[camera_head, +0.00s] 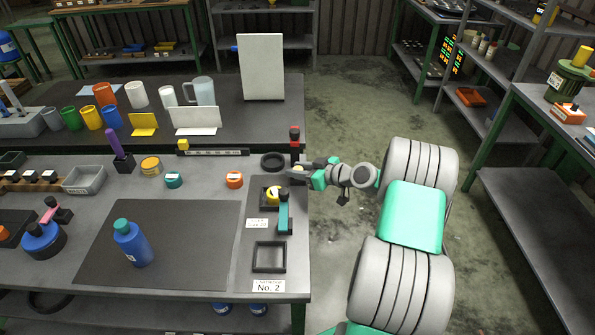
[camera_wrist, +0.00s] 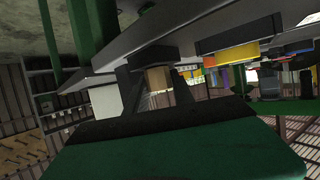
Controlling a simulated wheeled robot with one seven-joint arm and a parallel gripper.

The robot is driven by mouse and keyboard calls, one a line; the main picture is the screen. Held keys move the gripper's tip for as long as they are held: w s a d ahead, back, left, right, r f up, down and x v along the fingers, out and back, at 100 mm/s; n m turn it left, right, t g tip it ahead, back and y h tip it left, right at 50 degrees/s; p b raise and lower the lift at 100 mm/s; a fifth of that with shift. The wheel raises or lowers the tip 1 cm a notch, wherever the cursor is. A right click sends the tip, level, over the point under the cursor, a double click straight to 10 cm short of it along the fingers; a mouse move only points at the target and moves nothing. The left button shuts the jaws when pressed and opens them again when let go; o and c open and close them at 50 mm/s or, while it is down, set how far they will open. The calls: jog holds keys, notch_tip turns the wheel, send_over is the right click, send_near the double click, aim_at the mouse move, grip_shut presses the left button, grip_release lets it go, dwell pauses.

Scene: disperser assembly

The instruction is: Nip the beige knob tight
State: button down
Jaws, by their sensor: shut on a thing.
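The beige knob (camera_wrist: 157,78) shows in the wrist view as a small tan block between my two dark fingers. My gripper (camera_head: 299,170) is at the right edge of the workbench, reaching in from the right, and is shut on the knob; it also shows in the wrist view (camera_wrist: 157,90). In the head view my fingers cover most of the knob, and only a pale bit shows. A dark upright post with a red top (camera_head: 295,136) stands just behind my gripper. How tight the knob is cannot be told.
A black ring (camera_head: 273,162) lies left of my gripper. A dark square holder with a yellow round part (camera_head: 273,195) and a teal-handled clamp (camera_head: 284,205) stand in front. An empty square frame (camera_head: 269,257) is nearer.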

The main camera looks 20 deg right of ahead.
jog(key=m+t+h, duration=0.2)
jog(key=m+h, duration=0.2)
jog(key=shift+a+r+h, duration=0.1)
jog(key=shift+a+h, duration=0.05)
jog(key=shift+h, duration=0.15)
jog(key=shift+r+m+h+p, duration=0.1)
jog(key=shift+m+h+p, duration=0.25)
jog(key=shift+m+h, duration=0.8)
jog(key=shift+m+h+p, duration=0.3)
jog(key=shift+m+h, duration=0.25)
jog(key=shift+h, duration=0.2)
jog(key=shift+d, duration=0.2)
jog(key=c, duration=1.1)
grip_release()
jog(key=v, duration=0.7)
jog(key=shift+s+a, duration=0.15)
jog(key=shift+s, duration=0.2)
